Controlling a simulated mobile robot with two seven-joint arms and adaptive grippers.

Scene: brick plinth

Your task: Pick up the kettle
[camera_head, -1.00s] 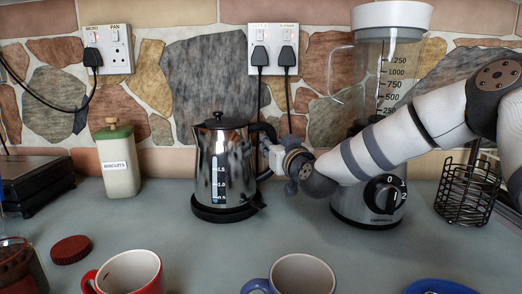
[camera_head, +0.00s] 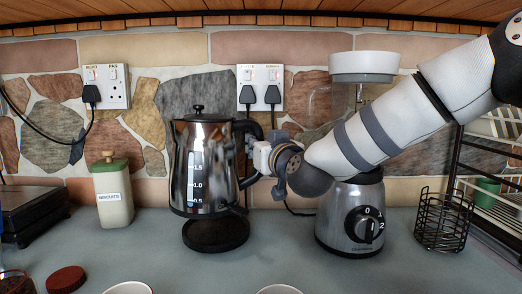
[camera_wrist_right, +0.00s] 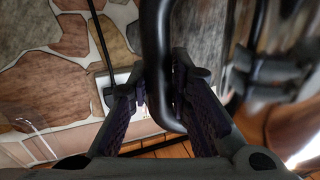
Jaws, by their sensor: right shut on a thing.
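The kettle (camera_head: 205,165) is shiny steel with a black lid and handle. It hangs upright a little above its round black base (camera_head: 216,236), which stands on the counter. My right gripper (camera_head: 258,157) is at the handle, on the kettle's right side. In the right wrist view, its two fingers (camera_wrist_right: 160,82) are shut around the black handle (camera_wrist_right: 157,45), and the kettle's blurred steel body (camera_wrist_right: 290,60) shows at right. My left gripper is not in view.
A blender (camera_head: 350,225) stands right of the kettle, partly behind my right arm. A wire rack (camera_head: 442,222) is farther right. Wall sockets (camera_head: 260,88) with plugs are behind. Mug rims show at the front edge.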

